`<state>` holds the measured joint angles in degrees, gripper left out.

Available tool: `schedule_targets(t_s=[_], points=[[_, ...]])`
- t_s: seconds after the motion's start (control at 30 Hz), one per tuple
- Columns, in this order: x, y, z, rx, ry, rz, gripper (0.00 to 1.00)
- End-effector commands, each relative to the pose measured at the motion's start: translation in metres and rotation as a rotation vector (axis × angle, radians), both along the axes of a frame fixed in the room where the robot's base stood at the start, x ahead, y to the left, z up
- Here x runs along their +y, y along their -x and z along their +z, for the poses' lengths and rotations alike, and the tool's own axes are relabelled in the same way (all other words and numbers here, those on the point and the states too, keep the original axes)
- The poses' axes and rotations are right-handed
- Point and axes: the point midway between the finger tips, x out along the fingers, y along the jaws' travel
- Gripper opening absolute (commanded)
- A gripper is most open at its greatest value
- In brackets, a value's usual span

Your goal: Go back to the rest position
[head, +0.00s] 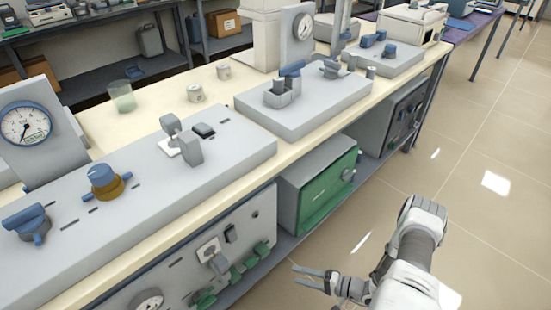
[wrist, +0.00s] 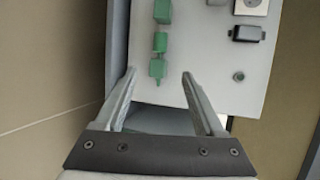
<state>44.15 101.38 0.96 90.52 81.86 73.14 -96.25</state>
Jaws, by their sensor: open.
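My gripper (head: 312,278) is at the lower middle of the head view, out over the floor in front of the bench's lower units. It also shows in the wrist view (wrist: 158,78), with its two fingers spread apart and nothing between them. Beyond the fingers in the wrist view is a pale panel (wrist: 205,60) with green knobs (wrist: 160,42) and dark switches (wrist: 246,33). The fingers look apart from the panel, though the exact gap is hard to tell.
A cream bench (head: 147,130) carries grey consoles with knobs and a round gauge (head: 26,125). Below it are a panel with green knobs (head: 262,249) and a green-fronted box (head: 328,190). Open tiled floor (head: 470,150) lies to the right.

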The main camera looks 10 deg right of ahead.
Motion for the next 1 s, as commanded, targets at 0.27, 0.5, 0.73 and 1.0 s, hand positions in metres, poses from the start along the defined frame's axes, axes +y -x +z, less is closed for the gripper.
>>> schedule_targets(t_s=[0.27, 0.5, 0.73, 1.0], points=[[-0.006, -0.014, 0.025, 0.002, 0.017, 0.056, 0.71], [-0.014, -0.042, 0.100, 0.032, 0.081, 0.230, 0.71], [-0.011, -0.057, 0.175, 0.075, 0.178, 0.380, 0.71], [0.000, -0.059, 0.261, 0.124, 0.335, 0.521, 0.71]])
